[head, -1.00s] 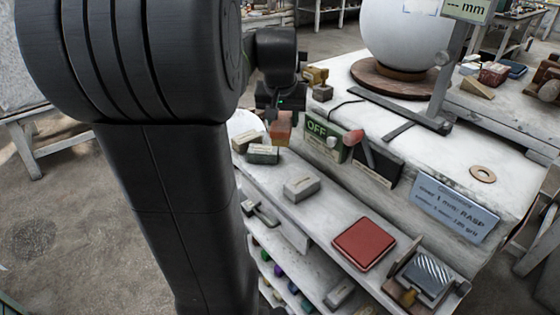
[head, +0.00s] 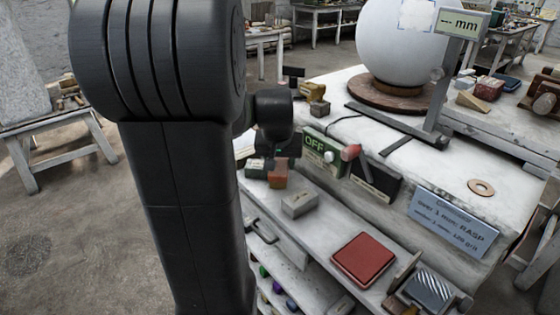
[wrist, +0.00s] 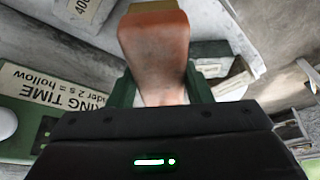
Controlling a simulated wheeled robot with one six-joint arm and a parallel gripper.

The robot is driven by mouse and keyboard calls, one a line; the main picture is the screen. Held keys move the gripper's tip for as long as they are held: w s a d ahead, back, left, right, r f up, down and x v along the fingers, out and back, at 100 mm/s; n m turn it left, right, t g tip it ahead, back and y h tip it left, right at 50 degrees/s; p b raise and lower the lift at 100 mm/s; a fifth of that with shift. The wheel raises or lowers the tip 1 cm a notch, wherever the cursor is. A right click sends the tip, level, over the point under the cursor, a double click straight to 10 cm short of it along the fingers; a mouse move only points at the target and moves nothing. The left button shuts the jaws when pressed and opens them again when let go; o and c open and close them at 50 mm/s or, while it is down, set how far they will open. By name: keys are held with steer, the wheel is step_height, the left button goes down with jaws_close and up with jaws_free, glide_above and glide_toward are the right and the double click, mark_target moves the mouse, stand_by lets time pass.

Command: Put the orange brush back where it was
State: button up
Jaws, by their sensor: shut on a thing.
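The orange brush (head: 278,173) hangs under my gripper (head: 276,157) at the left end of the bench's lower ledge. In the wrist view the brush (wrist: 155,48) is an orange-brown block with a paler far end, pointing away between the two dark green fingers. My gripper (wrist: 161,92) is shut on it. In the head view the brush is beside small grey blocks (head: 255,168); whether it touches the ledge I cannot tell. The black arm hides part of the ledge's left end.
A grey block (head: 300,204), a red pad (head: 364,259) and a ridged metal tool (head: 430,288) lie along the ledge. A white sphere (head: 405,45) sits on a turntable. The ledge between block and pad is clear.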

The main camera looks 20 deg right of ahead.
steer(key=shift+f, duration=0.45)
steer(key=o, duration=0.9)
steer(key=shift+r, duration=0.6)
steer(key=v, duration=1.2)
steer(key=shift+r+p, duration=0.1)
steer(key=shift+p, duration=0.25)
steer(key=shift+w, duration=0.1)
